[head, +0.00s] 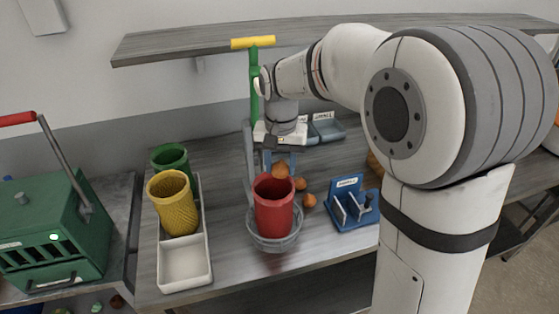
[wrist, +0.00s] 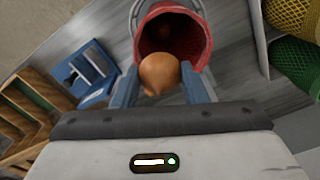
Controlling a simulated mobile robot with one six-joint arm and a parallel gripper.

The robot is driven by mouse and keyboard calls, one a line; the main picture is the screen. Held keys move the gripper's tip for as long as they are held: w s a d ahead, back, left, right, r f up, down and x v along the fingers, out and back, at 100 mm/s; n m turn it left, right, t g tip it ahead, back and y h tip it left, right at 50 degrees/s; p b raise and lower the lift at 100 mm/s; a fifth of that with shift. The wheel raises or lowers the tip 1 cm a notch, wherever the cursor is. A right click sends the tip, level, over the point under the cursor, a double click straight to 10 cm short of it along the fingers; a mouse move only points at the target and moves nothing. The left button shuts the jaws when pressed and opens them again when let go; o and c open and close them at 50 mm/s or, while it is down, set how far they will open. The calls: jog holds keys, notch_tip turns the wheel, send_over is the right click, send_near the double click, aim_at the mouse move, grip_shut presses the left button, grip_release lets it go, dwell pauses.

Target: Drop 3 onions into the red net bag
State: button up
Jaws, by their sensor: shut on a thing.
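The red net bag (head: 274,207) stands upright, mouth up, in a grey round holder (head: 287,242) on the table. In the head view the held onion (head: 281,168) shows at the bag's far rim. Two loose onions lie on the table right of the bag, one farther back (head: 300,184) and one nearer (head: 310,200).
A yellow net bag (head: 172,203) and a green one (head: 169,156) stand in a white tray (head: 185,263) at left. A blue stand (head: 352,203) is at right. A green pole with a yellow top (head: 254,80) rises behind. A green box (head: 54,230) sits far left.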

aim_at(281, 162)
jog(key=o, duration=1.1)
jog(key=shift+c, duration=0.2)
jog(key=shift+r, duration=0.1)
notch_tip(281, 162, up, 8)
jog(key=shift+f+b, duration=0.15)
jog(key=shift+b, duration=0.35)
jog(key=s+d+f+t, duration=0.1)
jog(key=s+d+f, duration=0.1)
jog(key=s+d, duration=0.2)
jog(key=s+d+f+n+t+b, duration=0.1)
jog(key=s+d+f, duration=0.2)
jog(key=s, duration=0.6)
jog(key=s+d+f+t, duration=0.1)
jog(key=s+d+f, duration=0.2)
jog(key=s+d, duration=0.4)
jog(key=shift+f+n, duration=0.2)
jog(key=shift+n, duration=0.1)
